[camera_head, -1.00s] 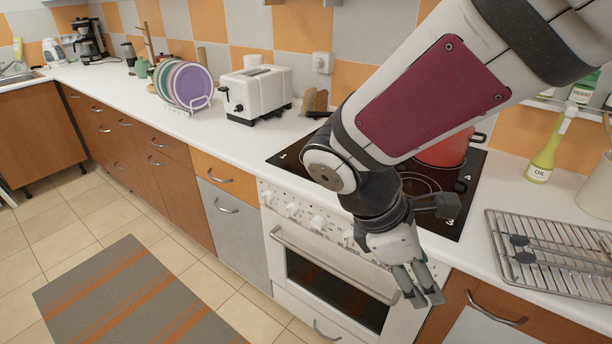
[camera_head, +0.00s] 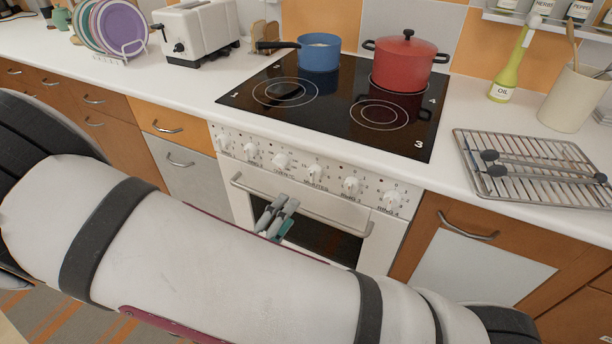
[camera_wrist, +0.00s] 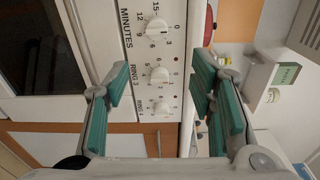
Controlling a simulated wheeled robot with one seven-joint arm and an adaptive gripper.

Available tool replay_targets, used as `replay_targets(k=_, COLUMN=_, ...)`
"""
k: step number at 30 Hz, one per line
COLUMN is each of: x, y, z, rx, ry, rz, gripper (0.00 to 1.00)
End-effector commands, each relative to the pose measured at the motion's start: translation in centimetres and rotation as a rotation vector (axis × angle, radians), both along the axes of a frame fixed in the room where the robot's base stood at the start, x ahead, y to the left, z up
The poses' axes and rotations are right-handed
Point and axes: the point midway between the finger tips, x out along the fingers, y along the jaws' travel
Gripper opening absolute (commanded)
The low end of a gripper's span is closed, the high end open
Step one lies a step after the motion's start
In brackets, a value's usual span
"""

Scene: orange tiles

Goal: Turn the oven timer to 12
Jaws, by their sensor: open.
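The oven timer knob (camera_head: 315,172) is a white dial labelled minutes on the front panel. In the wrist view the timer knob (camera_wrist: 157,26) is near the top, ringed by numbers from 0 to 15. I cannot tell its pointer's exact setting. My gripper (camera_head: 277,216) is in front of the oven door, lower and left of the timer in the head view. In the wrist view my gripper (camera_wrist: 160,85) is open and empty, with green-padded fingers either side of the ring 3 knob (camera_wrist: 158,75). The timer lies above the fingertips there.
The oven handle (camera_head: 300,207) crosses the door below the knobs. The hob (camera_head: 335,115) holds a blue pan (camera_head: 319,52) and a red pot (camera_head: 405,65). My arm covers the lower foreground.

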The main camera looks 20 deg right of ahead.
Motion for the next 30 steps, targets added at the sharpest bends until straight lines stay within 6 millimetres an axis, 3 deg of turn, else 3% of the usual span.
replay_targets(k=7, x=0.9, y=0.1, z=-0.8, rx=-0.052, ry=0.028, rz=0.044, gripper=0.50)
replay_targets(k=24, x=8.1, y=-7.3, z=-0.8, rx=-0.050, ry=0.026, rz=0.038, gripper=0.50)
replay_targets(k=30, x=9.6, y=-8.8, z=-0.8, rx=-0.047, ry=0.026, rz=0.040, gripper=0.50)
